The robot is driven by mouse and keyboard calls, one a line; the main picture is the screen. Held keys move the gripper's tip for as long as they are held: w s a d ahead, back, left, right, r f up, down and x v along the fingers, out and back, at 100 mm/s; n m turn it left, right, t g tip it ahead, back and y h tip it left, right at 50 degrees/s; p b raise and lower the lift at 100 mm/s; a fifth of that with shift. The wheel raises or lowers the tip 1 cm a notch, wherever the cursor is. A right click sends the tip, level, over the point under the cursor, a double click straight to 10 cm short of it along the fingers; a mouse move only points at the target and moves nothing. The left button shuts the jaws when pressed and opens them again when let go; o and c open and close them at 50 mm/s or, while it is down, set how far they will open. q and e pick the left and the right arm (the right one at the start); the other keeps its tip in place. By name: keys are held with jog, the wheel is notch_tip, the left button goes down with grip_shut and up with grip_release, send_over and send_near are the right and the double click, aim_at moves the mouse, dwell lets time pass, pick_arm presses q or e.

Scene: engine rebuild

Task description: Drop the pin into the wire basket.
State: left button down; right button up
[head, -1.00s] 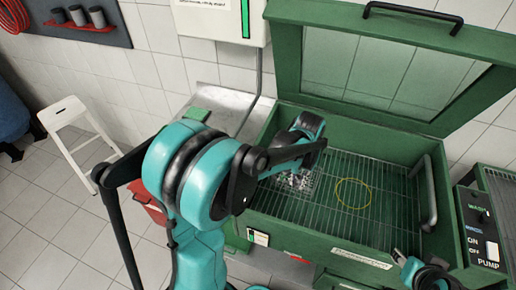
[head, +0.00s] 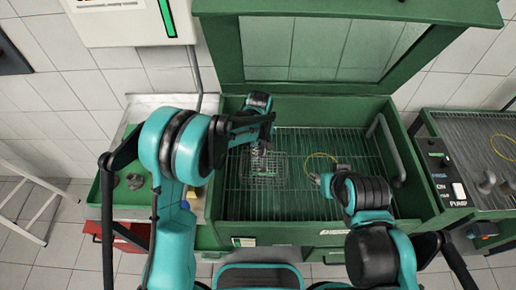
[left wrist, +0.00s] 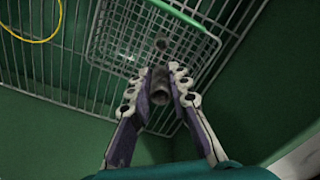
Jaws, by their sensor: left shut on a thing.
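The wire basket (head: 258,180) stands on the rack inside the green wash cabinet. It also shows in the left wrist view (left wrist: 103,40), with a green handle across its top. My left gripper (left wrist: 159,78) is shut on the pin (left wrist: 160,92), a short grey hollow cylinder, seen nearly end-on above the basket's near edge. In the head view my left gripper (head: 260,143) is over the basket's far part, and the pin cannot be made out there. My right gripper (head: 317,180) is over the rack right of the basket; its finger opening is unclear.
A yellow ring (head: 321,165) lies on the rack (head: 345,148) right of the basket. The cabinet's lid (head: 340,40) stands open behind. A small dark round thing (left wrist: 161,44) shows within the basket.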

pick_arm(q)
jog(key=shift+f+b, duration=0.6)
jog(key=shift+f, duration=0.75)
jog(key=c, duration=1.3)
grip_release()
jog(key=shift+c, duration=0.2)
jog(key=shift+r, duration=0.1)
notch_tip(320, 180, up, 12)
jog(key=shift+f, duration=0.1)
